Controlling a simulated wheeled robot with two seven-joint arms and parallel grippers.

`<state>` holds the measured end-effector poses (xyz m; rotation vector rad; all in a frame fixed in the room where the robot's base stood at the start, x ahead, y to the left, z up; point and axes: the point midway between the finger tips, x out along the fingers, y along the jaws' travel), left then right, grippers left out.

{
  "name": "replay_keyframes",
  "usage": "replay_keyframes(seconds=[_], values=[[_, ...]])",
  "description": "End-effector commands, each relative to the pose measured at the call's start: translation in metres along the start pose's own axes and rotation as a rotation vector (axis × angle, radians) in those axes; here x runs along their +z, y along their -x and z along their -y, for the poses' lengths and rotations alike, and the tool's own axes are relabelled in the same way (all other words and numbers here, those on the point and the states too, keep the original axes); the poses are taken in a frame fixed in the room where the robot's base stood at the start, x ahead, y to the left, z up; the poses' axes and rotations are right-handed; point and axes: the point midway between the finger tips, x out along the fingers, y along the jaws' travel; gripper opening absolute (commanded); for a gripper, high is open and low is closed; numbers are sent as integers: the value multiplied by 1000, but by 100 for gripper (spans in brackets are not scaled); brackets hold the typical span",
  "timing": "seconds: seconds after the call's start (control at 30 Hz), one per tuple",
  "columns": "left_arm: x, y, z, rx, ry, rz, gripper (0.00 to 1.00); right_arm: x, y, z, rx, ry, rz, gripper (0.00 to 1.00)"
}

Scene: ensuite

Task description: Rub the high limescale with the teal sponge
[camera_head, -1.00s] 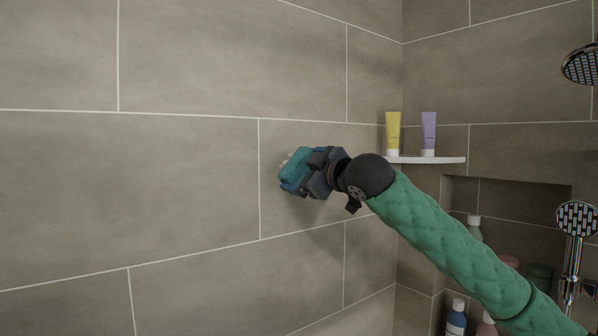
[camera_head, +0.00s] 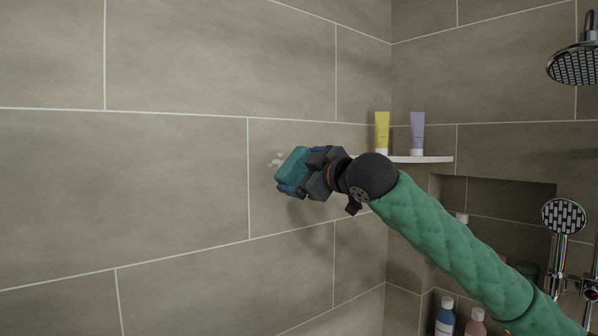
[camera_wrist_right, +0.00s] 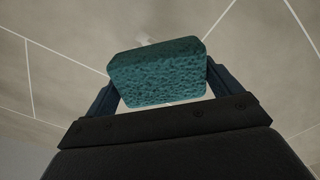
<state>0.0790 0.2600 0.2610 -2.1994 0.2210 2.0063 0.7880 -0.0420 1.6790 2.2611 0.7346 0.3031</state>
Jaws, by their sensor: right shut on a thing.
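The teal sponge (camera_head: 292,165) is held in my right gripper (camera_head: 297,176), close to the tiled wall in the head view. In the right wrist view the sponge (camera_wrist_right: 157,74) sits between the two fingers of my right gripper (camera_wrist_right: 157,88). The limescale (camera_head: 276,159) is a small pale patch of spots on the wall, just left of the sponge in the head view. A pale bit of it (camera_wrist_right: 146,41) shows beyond the sponge's top edge in the right wrist view. I cannot tell whether the sponge touches the wall. My left gripper is not in view.
A corner shelf (camera_head: 420,159) holds a yellow tube (camera_head: 382,131) and a purple tube (camera_head: 417,132), behind my right arm. A shower head (camera_head: 576,64) and a hand shower (camera_head: 563,217) are at the right. Bottles (camera_head: 446,316) stand low down. The wall left of the gripper is clear.

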Motion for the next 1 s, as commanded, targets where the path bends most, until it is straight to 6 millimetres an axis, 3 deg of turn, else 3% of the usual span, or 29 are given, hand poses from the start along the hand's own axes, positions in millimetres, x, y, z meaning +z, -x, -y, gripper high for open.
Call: replay_keyframes(seconds=[0.47,1.0], values=[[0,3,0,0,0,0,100,-2,-5,-2,0,-1,-1,72],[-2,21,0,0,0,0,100,-12,-52,-9,0,-1,-2,72]])
